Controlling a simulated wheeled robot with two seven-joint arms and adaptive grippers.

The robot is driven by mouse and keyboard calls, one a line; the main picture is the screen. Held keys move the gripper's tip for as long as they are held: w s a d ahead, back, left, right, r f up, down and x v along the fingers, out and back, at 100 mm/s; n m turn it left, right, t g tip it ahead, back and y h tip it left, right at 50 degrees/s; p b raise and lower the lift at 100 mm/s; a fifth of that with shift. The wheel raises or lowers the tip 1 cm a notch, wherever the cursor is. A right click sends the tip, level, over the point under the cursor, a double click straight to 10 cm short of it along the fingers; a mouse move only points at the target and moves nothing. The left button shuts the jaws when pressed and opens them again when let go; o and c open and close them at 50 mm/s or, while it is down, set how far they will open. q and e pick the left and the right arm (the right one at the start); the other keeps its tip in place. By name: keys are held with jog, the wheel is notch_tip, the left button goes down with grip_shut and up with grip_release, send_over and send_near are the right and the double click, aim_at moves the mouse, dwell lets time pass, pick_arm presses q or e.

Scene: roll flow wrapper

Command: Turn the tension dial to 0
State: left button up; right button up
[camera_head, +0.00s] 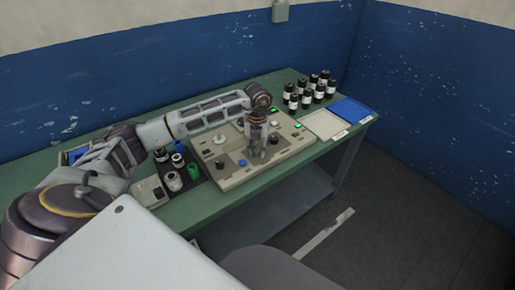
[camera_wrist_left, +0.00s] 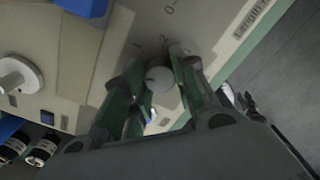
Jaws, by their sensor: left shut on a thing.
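The beige control panel (camera_head: 238,180) lies on the green table. In the left wrist view a round pale grey dial (camera_wrist_left: 160,79) sits between the fingers of my left gripper (camera_wrist_left: 156,82), which is shut on it. Printed figures show on the panel beside the dial, one looking like a 0, but its exact setting cannot be read. A label nearby seems to read "Length"; I cannot read a label for the gripped dial. In the head view my left gripper (camera_head: 257,158) points down onto the panel and hides the dial. My right gripper is not in view.
A white knob (camera_head: 219,139) and a blue knob (camera_head: 242,163) stand on the panel near my gripper. Several dark bottles (camera_head: 306,100), a white tray (camera_head: 325,124) and a blue tray (camera_head: 350,110) are at the right. A green cup (camera_head: 193,171) and rolls stand left of the panel.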

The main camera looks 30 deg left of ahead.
aim_at(258, 149)
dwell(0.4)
pick_arm(q)
jog(key=o, duration=1.1)
jog(key=shift+c, duration=0.2)
notch_tip(258, 149, up, 12)
dwell(0.7)
